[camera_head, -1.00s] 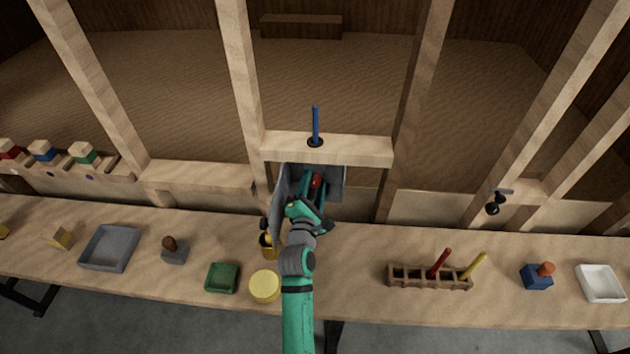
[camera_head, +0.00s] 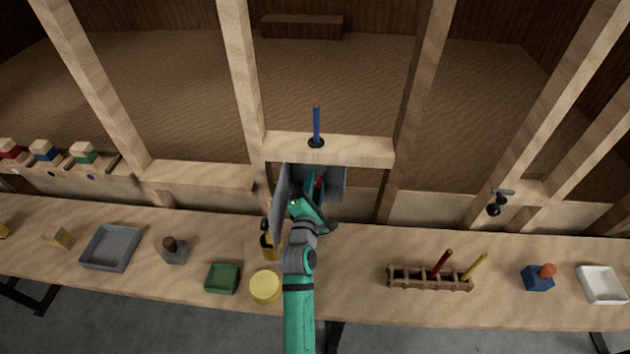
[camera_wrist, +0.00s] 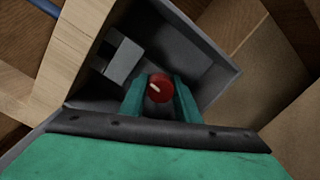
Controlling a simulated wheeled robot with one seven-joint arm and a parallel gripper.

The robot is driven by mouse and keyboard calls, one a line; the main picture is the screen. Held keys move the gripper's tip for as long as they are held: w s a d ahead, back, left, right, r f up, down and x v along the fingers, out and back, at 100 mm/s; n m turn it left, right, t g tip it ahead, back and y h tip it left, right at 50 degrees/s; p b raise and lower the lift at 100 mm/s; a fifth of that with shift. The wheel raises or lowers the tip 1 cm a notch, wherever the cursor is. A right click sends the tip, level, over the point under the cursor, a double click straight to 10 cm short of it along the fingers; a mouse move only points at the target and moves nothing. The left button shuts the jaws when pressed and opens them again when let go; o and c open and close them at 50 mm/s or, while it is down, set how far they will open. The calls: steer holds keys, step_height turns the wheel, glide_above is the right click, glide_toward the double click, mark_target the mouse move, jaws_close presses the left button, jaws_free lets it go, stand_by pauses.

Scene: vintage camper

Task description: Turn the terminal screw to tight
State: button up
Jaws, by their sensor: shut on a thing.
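The terminal screw is a round red knob (camera_wrist: 159,88) with a pale mark on its face, inside the grey box (camera_wrist: 215,75). In the wrist view my gripper (camera_wrist: 160,98) has its two green fingers on either side of the knob, shut on it. The pale mark runs slantwise, from upper left to lower right. In the head view my gripper (camera_head: 316,188) reaches into the open grey box (camera_head: 335,180); the red knob is mostly hidden there by my arm.
A light grey block (camera_wrist: 124,62) sits in the box beside the knob. The box's open door (camera_head: 279,205) stands left of my arm. A blue rod (camera_head: 317,122) rises from the beam above. A yellow-black bottle (camera_head: 268,243) and yellow round tin (camera_head: 265,286) stand nearby on the bench.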

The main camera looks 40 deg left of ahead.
steer(key=m, duration=0.6)
steer(key=shift+s+d+f+m+g, duration=0.1)
steer(key=shift+f+m+g, duration=0.15)
steer(key=shift+m+g, duration=0.05)
steer(key=m, duration=0.6)
steer(key=shift+g, duration=0.3)
steer(key=m, duration=0.4)
steer(key=shift+y, duration=0.4)
steer(key=shift+a+r+m+g+y, duration=0.1)
steer(key=shift+a+m+g+y, duration=0.05)
steer(key=shift+m, duration=1.05)
steer(key=shift+a+m+g+y, duration=0.1)
steer(key=shift+m+g+y, duration=0.05)
steer(key=shift+m, duration=1.05)
steer(key=shift+s, duration=0.1)
steer(key=o, duration=1)
steer(key=shift+d, duration=0.1)
